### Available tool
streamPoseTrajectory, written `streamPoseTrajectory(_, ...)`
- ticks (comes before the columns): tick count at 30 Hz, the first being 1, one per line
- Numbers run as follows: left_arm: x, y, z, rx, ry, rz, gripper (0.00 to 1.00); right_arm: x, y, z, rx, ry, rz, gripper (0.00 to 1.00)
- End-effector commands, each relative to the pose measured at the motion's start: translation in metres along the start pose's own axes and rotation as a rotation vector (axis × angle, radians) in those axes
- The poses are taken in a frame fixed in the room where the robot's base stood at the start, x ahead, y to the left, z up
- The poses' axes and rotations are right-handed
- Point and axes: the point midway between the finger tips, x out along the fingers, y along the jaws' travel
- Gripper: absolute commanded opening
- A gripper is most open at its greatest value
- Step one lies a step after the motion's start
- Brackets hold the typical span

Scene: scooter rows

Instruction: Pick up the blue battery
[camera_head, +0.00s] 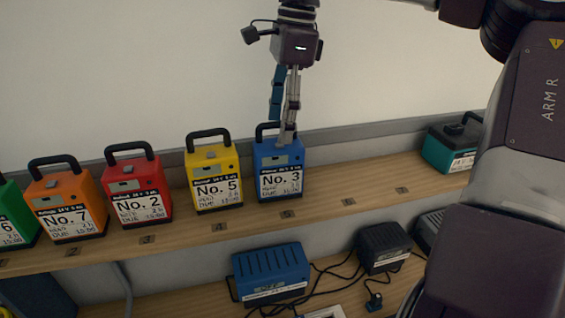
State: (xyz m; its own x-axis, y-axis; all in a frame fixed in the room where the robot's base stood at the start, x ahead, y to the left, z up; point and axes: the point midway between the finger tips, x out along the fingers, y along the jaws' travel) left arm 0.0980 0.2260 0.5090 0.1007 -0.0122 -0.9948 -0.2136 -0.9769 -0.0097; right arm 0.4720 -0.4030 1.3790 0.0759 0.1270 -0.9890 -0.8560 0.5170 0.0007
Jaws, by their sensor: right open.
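The blue battery (266,158), labelled No. 3, stands upright on the wooden shelf with a black handle on top. My right gripper (284,134) points down from above at the battery's handle, with its fingertips at the handle's right part. The fingers hide part of the handle, and I cannot tell whether they touch it. The gripper is open, though its fingers look close together from this angle. My left gripper is not in the picture.
Yellow (212,180), red (137,193) and orange (66,206) batteries stand left of the blue one, with a green one at the edge. A teal unit (448,145) stands at right. Shelf between is clear. Below are a blue charger (270,270), a dark unit (384,246) and cables.

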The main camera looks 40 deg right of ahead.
Motion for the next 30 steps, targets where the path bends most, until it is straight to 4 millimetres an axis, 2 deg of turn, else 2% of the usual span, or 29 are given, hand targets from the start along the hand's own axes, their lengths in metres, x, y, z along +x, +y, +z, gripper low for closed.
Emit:
streamPoseTrajectory(3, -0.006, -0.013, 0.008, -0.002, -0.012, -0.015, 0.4, 0.012, 0.001, 0.0, 0.0, 0.0, 0.004, 0.64)
streamPoseTrajectory(8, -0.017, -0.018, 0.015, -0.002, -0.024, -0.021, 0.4, 0.027, 0.003, 0.002, 0.0, 0.0, 0.004, 0.64)
streamPoseTrajectory(12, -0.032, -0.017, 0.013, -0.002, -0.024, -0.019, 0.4, 0.046, 0.006, 0.005, 0.001, -0.001, 0.006, 0.64)
streamPoseTrajectory(16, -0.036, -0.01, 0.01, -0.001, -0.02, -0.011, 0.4, 0.065, 0.005, 0.004, 0.005, 0.0, 0.002, 0.64)
streamPoseTrajectory(21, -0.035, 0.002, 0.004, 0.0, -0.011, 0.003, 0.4, 0.071, 0.004, 0.004, 0.006, -0.003, -0.001, 0.64)
streamPoseTrajectory(24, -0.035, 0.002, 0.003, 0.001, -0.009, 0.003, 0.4, 0.071, 0.004, 0.004, 0.006, -0.003, -0.001, 0.64)
streamPoseTrajectory(26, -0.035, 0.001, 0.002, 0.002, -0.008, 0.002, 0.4, 0.071, 0.004, 0.004, 0.006, -0.003, -0.001, 0.59)
streamPoseTrajectory(30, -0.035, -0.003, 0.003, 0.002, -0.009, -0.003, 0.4, 0.071, 0.004, 0.004, 0.006, -0.002, -0.001, 0.44)
